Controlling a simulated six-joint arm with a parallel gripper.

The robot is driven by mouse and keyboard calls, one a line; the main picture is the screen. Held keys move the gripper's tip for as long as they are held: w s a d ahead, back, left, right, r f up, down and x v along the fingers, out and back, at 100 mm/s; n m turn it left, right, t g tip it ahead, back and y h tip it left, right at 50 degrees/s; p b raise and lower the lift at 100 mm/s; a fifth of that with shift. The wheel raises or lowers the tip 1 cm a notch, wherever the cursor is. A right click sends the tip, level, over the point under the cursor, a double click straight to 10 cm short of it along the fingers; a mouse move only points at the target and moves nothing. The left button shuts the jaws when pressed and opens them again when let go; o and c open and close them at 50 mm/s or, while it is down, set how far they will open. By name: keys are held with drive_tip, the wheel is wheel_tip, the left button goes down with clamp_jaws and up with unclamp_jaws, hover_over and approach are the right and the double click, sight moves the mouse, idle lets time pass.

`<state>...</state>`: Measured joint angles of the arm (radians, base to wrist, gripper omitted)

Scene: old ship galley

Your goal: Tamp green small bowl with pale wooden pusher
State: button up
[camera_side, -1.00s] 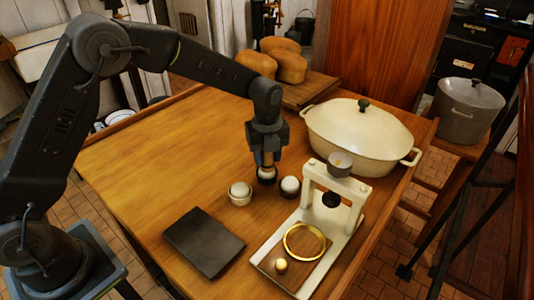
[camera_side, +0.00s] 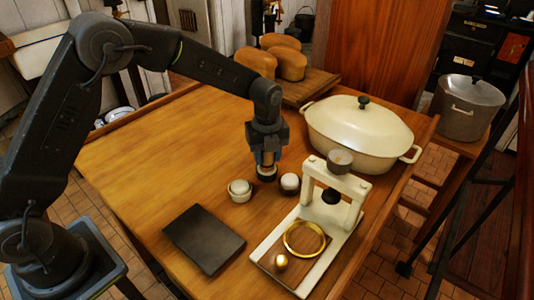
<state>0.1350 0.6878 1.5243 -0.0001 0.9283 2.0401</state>
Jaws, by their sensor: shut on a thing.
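My gripper (camera_side: 267,152) points down over the middle of the table and is shut on the pale wooden pusher (camera_side: 267,159), which is upright and mostly hidden by the jaws. A small dark round piece (camera_side: 266,174) shows right under the pusher. I cannot tell whether it is the pusher's foot or a separate small bowl. A pale, faintly greenish small bowl (camera_side: 239,195) with a rounded pale top stands just left of it. Another small bowl (camera_side: 290,184) with a white top and dark lower part stands to the right. I cannot tell for sure which bowl is the green one.
A cream press (camera_side: 345,190) on a white base with a brass ring (camera_side: 304,239) stands at front right. A dark flat slab (camera_side: 204,240) lies at front left. A lidded cream pot (camera_side: 355,135) and bread loaves (camera_side: 289,64) are behind. The table's left is clear.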

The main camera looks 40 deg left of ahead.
drive_tip(key=shift+r, duration=3.5)
